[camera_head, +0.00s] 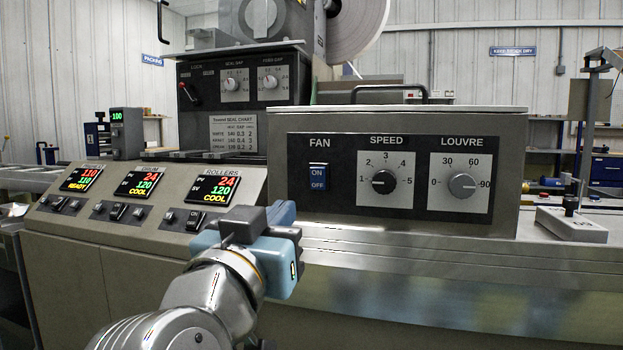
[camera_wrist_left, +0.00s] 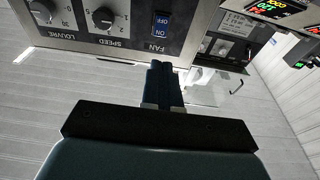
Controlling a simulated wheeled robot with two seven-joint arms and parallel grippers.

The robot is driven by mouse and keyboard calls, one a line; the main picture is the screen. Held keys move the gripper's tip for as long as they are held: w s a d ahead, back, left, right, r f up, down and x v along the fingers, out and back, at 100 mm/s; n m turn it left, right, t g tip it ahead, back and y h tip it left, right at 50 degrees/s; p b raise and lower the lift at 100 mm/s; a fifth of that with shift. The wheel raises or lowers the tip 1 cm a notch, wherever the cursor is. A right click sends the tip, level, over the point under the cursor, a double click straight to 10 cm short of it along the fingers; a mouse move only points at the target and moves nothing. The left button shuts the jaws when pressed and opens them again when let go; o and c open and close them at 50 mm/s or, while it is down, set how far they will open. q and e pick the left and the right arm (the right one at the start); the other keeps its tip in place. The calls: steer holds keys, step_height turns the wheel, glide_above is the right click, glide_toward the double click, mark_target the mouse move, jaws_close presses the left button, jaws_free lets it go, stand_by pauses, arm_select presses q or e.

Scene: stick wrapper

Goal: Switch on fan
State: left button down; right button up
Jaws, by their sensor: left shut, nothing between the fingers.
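The fan switch (camera_head: 318,177) is a small blue rocker marked ON above OFF, under the FAN label on the dark panel of the grey control box (camera_head: 290,190). In the left wrist view the switch (camera_wrist_left: 162,24) shows upside down near the top. My left gripper (camera_head: 283,212) is shut and empty. In the head view its fingertips appear below and a little left of the switch. In the left wrist view the shut blue fingers (camera_wrist_left: 163,68) point toward the panel, just short of the switch in the picture. I cannot tell the exact gap. My right gripper is not in view.
A SPEED knob (camera_head: 383,181) and a LOUVRE knob (camera_head: 461,185) sit right of the switch. The sloped rollers console (camera_head: 150,205) with small displays and switches is at the left. A metal ledge (camera_head: 440,250) runs below the box. A small grey block (camera_head: 572,224) stands at the right.

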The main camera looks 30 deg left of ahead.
mark_target(316, 173)
arm_select(q)
steer(key=p+x, duration=0.2)
steer(key=x, duration=1.1)
steer(key=shift+w+a, duration=0.15)
steer(key=shift+w, duration=0.15)
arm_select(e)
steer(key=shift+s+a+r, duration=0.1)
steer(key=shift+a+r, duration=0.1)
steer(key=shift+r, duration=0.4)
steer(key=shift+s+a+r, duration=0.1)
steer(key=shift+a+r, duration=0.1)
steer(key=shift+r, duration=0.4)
